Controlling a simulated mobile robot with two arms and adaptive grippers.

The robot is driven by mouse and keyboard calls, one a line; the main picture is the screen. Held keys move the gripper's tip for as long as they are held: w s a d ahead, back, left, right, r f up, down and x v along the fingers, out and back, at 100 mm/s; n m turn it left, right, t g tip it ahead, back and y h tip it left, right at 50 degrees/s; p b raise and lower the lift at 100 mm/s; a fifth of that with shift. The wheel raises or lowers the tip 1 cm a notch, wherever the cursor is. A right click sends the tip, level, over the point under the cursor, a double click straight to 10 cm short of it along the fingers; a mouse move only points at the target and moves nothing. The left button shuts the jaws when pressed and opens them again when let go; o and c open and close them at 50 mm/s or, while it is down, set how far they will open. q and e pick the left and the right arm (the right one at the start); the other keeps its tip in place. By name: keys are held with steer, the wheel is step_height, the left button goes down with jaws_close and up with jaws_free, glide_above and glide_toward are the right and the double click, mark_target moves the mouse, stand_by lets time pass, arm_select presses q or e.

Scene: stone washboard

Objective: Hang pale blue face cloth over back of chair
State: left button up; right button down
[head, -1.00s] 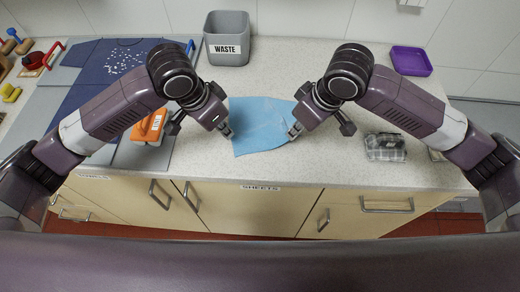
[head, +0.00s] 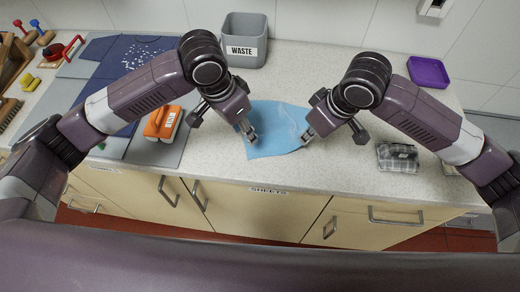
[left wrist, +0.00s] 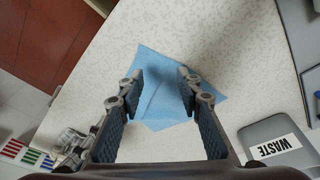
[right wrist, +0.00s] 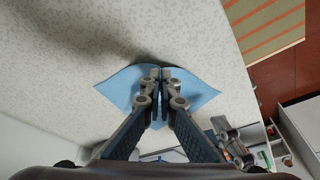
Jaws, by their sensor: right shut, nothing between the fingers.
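The pale blue face cloth (head: 276,122) lies spread on the speckled worktop. It also shows in the left wrist view (left wrist: 160,98) and right wrist view (right wrist: 120,88). My left gripper (head: 251,137) is over the cloth's left part. In the left wrist view its fingers (left wrist: 160,78) are apart, with cloth visible below and between them. My right gripper (head: 305,138) is at the cloth's right edge. In the right wrist view its fingertips (right wrist: 160,72) are together over the cloth, with nothing held between them. No chair is identifiable in these views.
A grey WASTE bin (head: 245,40) stands behind the cloth. The worktop's front edge is close to the cloth.

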mark_target(254, 150)
arm_select(q)
step_height(254, 150, up, 5)
steer(key=d+n+g+y, duration=0.2)
steer(key=d, duration=0.1)
steer(key=shift+a+f, duration=0.15)
steer(key=shift+f, duration=2.4)
steer(key=shift+a+f, duration=0.1)
steer(key=shift+f, duration=2.45)
steer(key=shift+s+f, duration=0.1)
steer(key=shift+c, duration=0.2)
jaws_close()
steer(key=shift+r, duration=2.5)
